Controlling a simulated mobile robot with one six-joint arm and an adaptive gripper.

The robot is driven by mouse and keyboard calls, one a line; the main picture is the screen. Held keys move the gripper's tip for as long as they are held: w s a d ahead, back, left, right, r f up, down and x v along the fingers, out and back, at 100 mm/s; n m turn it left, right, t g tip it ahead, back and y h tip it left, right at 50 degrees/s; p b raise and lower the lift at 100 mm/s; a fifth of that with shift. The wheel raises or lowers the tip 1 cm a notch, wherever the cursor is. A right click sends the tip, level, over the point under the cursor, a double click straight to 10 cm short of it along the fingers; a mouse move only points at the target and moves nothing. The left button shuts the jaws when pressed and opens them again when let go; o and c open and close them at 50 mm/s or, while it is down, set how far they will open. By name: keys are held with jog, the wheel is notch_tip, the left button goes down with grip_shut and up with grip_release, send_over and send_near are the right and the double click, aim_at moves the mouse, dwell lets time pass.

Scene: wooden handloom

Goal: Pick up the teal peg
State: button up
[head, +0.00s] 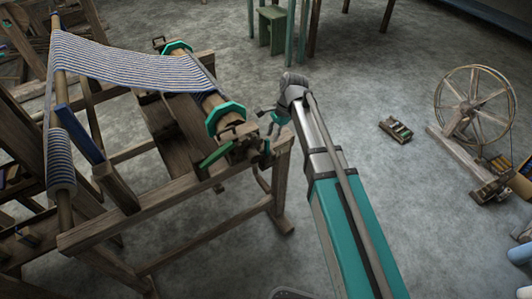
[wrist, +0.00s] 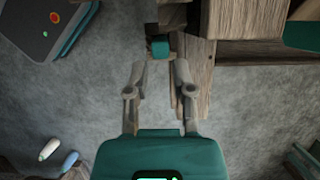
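In the wrist view a small teal block-like end, which looks like the teal peg (wrist: 160,47), shows at a wooden part of the loom. It lies just beyond my fingertips, roughly centred between them. My gripper (wrist: 160,68) is open, its two grey fingers apart with nothing between them but floor behind. I cannot tell whether either finger touches the peg. In the head view my arm reaches to the right end of the wooden loom (head: 175,215), with my gripper beside the loom's corner post. The peg cannot be made out clearly there.
Loom beams (wrist: 245,55) lie close to the right of my fingers in the wrist view. In the head view striped cloth (head: 130,65) spans the loom. A spinning wheel (head: 474,100) and a small tray (head: 396,129) stand on the right. The floor between is clear.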

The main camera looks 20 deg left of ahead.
aim_at(267, 148)
jog(key=shift+s+a+f+b, duration=0.2)
jog(key=shift+f+b, duration=0.1)
jog(key=shift+f, duration=0.25)
jog(key=b+x, duration=0.3)
jog(key=shift+w+d+f, duration=0.1)
jog(key=shift+w+f, duration=0.1)
jog(key=shift+f, duration=0.1)
jog(key=shift+b+x, duration=0.9)
jog(key=shift+b, duration=0.1)
grip_shut()
